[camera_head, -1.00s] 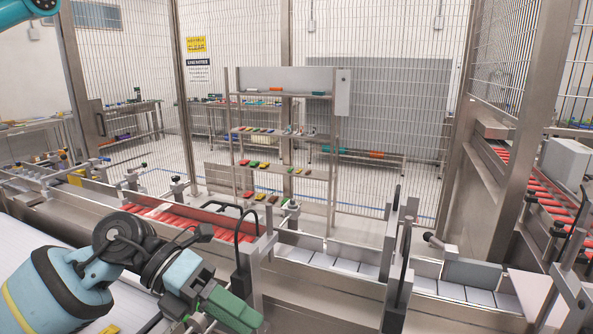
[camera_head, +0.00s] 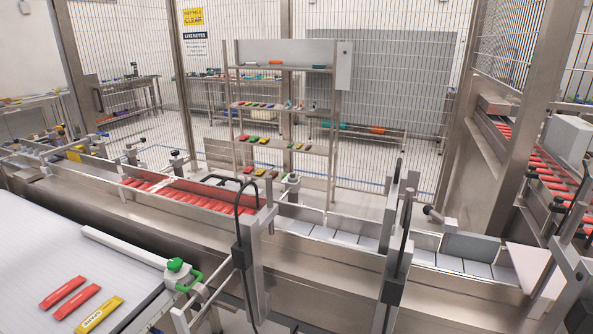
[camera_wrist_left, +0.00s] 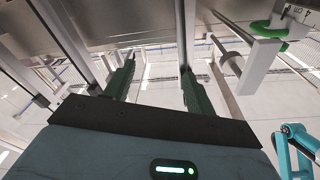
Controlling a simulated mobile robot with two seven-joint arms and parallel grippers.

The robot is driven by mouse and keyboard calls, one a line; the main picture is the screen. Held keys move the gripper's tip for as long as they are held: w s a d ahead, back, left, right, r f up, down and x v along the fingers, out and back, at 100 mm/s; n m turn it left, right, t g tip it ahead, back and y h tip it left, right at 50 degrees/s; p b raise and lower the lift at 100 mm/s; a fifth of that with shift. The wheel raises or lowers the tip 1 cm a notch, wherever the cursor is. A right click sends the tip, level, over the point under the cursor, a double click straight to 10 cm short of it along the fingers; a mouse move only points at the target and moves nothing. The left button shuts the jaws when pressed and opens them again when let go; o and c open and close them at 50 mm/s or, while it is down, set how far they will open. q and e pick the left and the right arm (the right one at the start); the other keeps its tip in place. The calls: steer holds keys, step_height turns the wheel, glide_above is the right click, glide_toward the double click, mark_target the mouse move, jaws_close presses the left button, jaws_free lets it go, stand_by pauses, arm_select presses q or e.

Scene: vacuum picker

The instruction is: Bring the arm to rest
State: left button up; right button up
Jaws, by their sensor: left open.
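My left gripper (camera_wrist_left: 155,80) shows in the left wrist view with its two dark green fingers spread apart and nothing between them. It hangs beside the metal conveyor frame, above the light floor. A light blue part of one of my arms is at the right edge of that view. Neither gripper shows in the head view. My right gripper is in neither view.
A white belt (camera_head: 40,235) at the left carries two red packets (camera_head: 72,296) and a yellow packet (camera_head: 99,314). A metal conveyor (camera_head: 110,222) with a red-filled lane (camera_head: 205,194) runs across. A mesh fence and a shelf rack (camera_head: 284,105) stand behind.

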arm_select(q)
steer(key=s+a+f+n+g+y, duration=0.3)
steer(key=s+f+g, duration=0.1)
steer(key=s+f, duration=0.6)
steer(key=s+a+f+n+g+y, duration=0.3)
steer(key=s+f+n+g, duration=0.1)
steer(key=s+f, duration=0.6)
steer(key=shift+s+a+f, duration=0.35)
steer(key=shift+s+a, duration=0.05)
steer(key=shift+s, duration=0.4)
